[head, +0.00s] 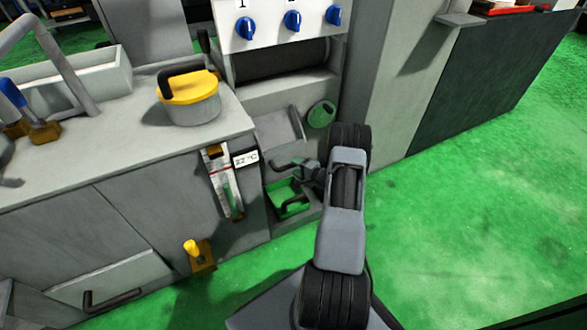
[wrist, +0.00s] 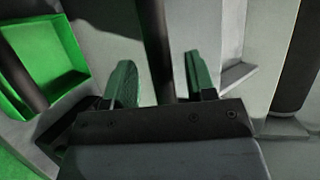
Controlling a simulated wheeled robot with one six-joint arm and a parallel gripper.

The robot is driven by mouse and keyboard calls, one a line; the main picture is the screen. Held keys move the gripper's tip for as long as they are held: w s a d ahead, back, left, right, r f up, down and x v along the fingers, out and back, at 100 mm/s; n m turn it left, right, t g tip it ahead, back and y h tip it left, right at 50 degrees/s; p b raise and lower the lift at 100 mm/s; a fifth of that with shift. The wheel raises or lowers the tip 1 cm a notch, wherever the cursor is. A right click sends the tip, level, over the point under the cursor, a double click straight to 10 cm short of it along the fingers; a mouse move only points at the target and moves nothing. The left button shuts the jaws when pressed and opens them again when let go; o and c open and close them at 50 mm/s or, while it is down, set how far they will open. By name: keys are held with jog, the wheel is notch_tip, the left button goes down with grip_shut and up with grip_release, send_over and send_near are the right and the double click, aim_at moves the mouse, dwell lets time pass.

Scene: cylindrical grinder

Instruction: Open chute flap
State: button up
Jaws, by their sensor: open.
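My gripper (head: 292,172) is in the recess of the grinder's front, small and partly hidden by my wrist in the head view. In the wrist view my gripper (wrist: 157,66) is open, with one green-padded finger on each side of a dark bar (wrist: 152,28). The bar looks like a handle; gaps show between it and both fingers. I cannot tell for certain that it belongs to the chute flap. A tilted grey plate (head: 281,125) is above the gripper in the head view; it may be the flap or part of the chute.
A green bin (head: 290,198) with a dark handle sits below my gripper and also shows in the wrist view (wrist: 48,50). A round green disc (head: 321,114) is at the upper right. A yellow-lidded pot (head: 189,98) stands on the cabinet to the left. The green floor at right is clear.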

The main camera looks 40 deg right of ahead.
jog(key=shift+x, duration=1)
grip_shut()
